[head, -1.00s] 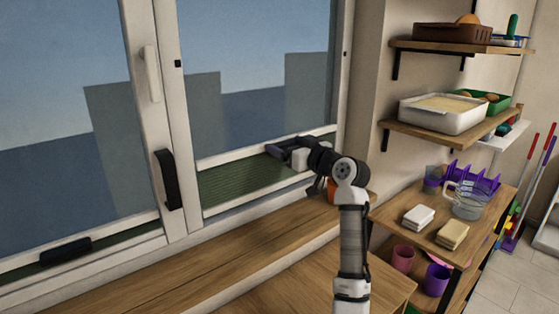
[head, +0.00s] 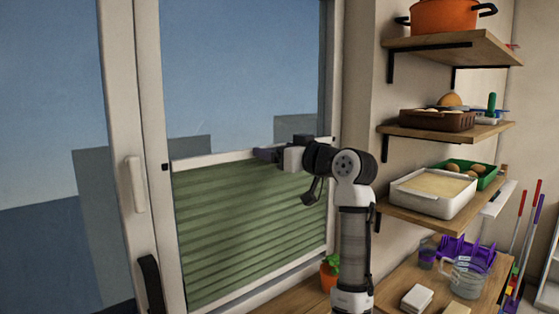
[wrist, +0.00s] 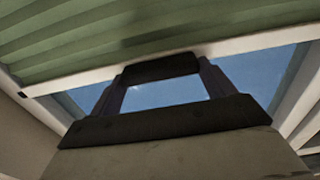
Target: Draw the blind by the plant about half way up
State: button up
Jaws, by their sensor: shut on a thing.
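The green pleated blind (head: 240,225) covers the lower part of the right window pane, with bare glass above it. Its white top rail (head: 215,160) runs across the pane; the rail also shows in the wrist view (wrist: 75,88). My gripper (head: 268,154) is at the rail, right of its middle. In the wrist view its fingers hold the dark handle (wrist: 160,68) on the rail from both sides. The handle is mostly hidden in the head view. The plant (head: 331,268), green leaves in an orange pot, stands below my arm at the window's right corner.
Wall shelves right of my arm hold an orange pot (head: 443,16), a brown basket (head: 437,120) and a white tray (head: 433,193). A glass jug (head: 470,275) stands on the lower counter. The left pane has a white handle (head: 134,184).

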jog(key=shift+r, duration=0.15)
jog(key=o, duration=1.3)
jog(key=b+v, duration=0.5)
jog(key=v, duration=0.9)
jog(key=shift+b, duration=0.3)
